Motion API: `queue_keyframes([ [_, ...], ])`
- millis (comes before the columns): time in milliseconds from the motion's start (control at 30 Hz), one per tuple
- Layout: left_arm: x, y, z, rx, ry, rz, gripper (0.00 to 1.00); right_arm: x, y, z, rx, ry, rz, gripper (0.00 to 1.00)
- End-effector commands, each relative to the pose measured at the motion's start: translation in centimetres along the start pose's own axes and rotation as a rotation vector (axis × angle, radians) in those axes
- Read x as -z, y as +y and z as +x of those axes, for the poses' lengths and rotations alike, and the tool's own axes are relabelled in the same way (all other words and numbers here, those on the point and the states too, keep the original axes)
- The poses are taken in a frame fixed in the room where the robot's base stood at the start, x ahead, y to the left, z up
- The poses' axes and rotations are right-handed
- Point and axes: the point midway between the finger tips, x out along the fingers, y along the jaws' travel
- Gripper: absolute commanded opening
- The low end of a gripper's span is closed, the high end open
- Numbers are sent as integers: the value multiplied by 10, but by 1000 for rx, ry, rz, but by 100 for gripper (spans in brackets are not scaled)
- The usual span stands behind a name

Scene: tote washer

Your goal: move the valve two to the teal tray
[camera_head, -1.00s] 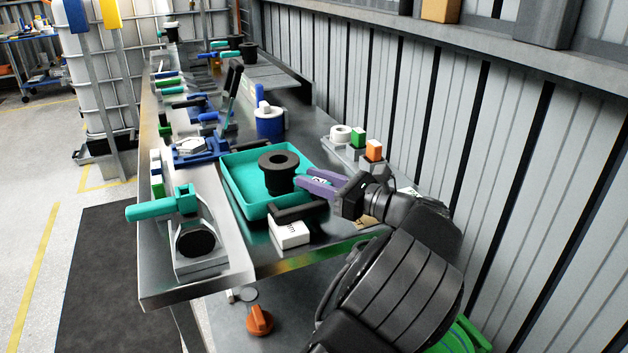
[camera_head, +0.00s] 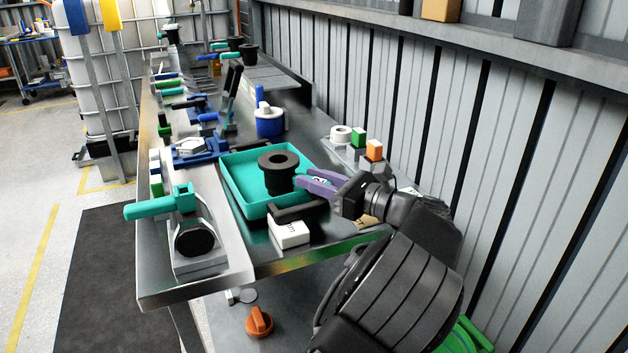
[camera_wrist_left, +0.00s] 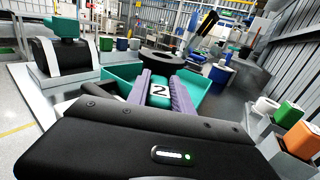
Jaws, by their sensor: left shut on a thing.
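Valve two has a black flanged body (camera_head: 279,171) and a teal handle carrying a white "2" label (camera_wrist_left: 159,91). The body is upright over the teal tray (camera_head: 245,202), within its outline in the head view; I cannot tell whether it touches the tray floor. My left gripper (camera_head: 317,184) has purple fingers, shut on the labelled handle at the tray's right side. In the left wrist view, the fingers (camera_wrist_left: 160,92) flank the label, with the black flange (camera_wrist_left: 160,62) beyond. The tray (camera_wrist_left: 122,72) also shows there, partly hidden by the gripper. My right gripper is not in view.
Another valve with a teal handle (camera_head: 158,207) stands on the bench's near-left part. A white box (camera_head: 289,233) and a black bar (camera_head: 300,212) are at the tray's near edge. Blocks, including an orange one (camera_head: 374,149), stand right, and a blue cylinder (camera_head: 269,122) behind.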

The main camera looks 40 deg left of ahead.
Motion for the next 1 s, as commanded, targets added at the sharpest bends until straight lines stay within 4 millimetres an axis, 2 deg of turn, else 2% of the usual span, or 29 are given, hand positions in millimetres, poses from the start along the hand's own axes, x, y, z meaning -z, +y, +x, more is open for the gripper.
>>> queue_keyframes([
  [567, 6, 0, 0, 0, -2, -1, 0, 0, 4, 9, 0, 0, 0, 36],
  [1000, -1, 0, 0, 0, -1, -1, 0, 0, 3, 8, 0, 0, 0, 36],
])
